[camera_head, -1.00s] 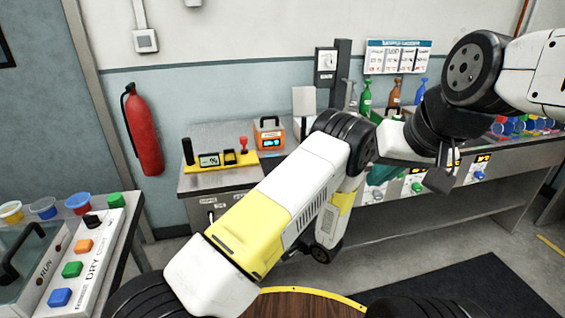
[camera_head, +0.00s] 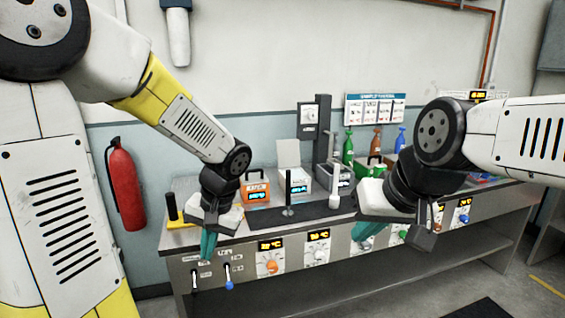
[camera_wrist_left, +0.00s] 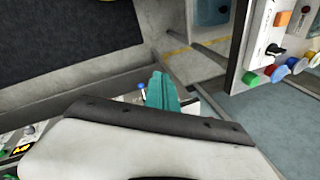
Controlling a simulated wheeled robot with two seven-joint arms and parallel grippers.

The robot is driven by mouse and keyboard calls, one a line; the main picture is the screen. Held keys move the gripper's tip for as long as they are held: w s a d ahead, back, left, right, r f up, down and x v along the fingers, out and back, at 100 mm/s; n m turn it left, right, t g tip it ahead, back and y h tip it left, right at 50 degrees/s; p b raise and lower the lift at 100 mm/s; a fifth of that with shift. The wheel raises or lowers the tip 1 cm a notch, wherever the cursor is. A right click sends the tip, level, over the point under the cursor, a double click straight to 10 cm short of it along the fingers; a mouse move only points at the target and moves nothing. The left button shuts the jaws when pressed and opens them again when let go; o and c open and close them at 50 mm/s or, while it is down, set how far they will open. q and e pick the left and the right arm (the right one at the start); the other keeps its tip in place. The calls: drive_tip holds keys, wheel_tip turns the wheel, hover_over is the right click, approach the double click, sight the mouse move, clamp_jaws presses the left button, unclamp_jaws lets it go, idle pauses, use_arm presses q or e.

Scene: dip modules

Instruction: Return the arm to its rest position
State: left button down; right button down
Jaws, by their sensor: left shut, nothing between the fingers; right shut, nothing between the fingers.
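My left gripper (camera_head: 208,244) hangs from the left arm in the head view, fingers pointing down in front of the left end of the workbench (camera_head: 180,190). Its teal fingers are together and empty. In the left wrist view the shut teal fingers (camera_wrist_left: 162,92) show over the bench front and floor. My right gripper (camera_head: 368,232) is in front of the middle of the bench, its teal fingers partly hidden by its own body. It is shut with nothing seen in it.
On the bench stand an orange device (camera_head: 257,192), a dark mat (camera_head: 318,214), a black-and-grey instrument (camera_head: 322,130) and coloured bottles (camera_head: 348,147). Knobs line the bench front. A fire extinguisher (camera_head: 125,190) hangs at left. A button panel (camera_wrist_left: 270,40) shows in the left wrist view.

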use_arm(q)
drive_tip(key=s+d+r+t+h, duration=0.1)
drive_tip(key=s+r+t+h, duration=0.1)
drive_tip(key=s+r, duration=0.2)
drive_tip(key=s+d+r+n+t+h, duration=0.1)
drive_tip(key=s+r+t+h, duration=0.2)
drive_tip(key=s+r, duration=0.2)
wheel_tip(320, 180, up, 3)
drive_tip(key=shift+s+d+f, duration=0.1)
drive_tip(key=shift+s+d, duration=0.15)
drive_tip(key=shift+d, duration=0.1)
